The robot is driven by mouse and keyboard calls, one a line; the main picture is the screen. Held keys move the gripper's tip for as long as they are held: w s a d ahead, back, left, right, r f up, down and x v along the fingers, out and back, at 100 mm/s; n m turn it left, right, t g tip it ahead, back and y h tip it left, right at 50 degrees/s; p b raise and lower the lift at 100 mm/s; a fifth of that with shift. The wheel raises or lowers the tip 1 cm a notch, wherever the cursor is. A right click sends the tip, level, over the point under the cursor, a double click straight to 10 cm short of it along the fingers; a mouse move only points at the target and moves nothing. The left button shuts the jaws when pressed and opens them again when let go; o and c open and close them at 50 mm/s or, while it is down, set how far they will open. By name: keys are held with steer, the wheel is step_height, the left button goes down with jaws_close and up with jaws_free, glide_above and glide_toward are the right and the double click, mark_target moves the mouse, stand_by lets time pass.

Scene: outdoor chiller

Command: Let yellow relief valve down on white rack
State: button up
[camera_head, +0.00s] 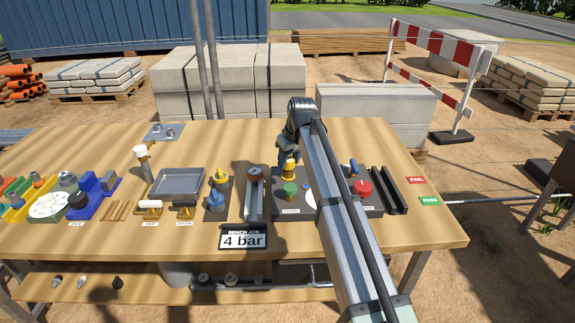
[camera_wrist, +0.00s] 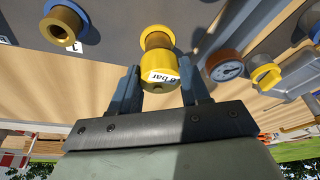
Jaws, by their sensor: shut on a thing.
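The yellow relief valve (camera_head: 289,171) is held upright by my gripper (camera_head: 288,158) over the back of the grey test board, right of the table's middle. In the wrist view the valve (camera_wrist: 158,68) sits between the two blue-grey fingers (camera_wrist: 158,92), which are shut on it. It has a brass end and a white label ending in "bar"; its number is partly cut off. I cannot tell whether the valve touches the board. I cannot surely pick out a white rack; a pale round holder (camera_head: 48,206) stands at the far left among coloured racks.
The grey board carries a green knob (camera_head: 290,189) and a red knob (camera_head: 363,189).

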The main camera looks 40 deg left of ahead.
mark_target(290, 160)
steer(key=shift+r, duration=0.7)
jaws_close()
stand_by(0.5)
steer(key=shift+r, duration=2.6)
steer(key=o, duration=0.7)
jaws_free()
jaws_close()
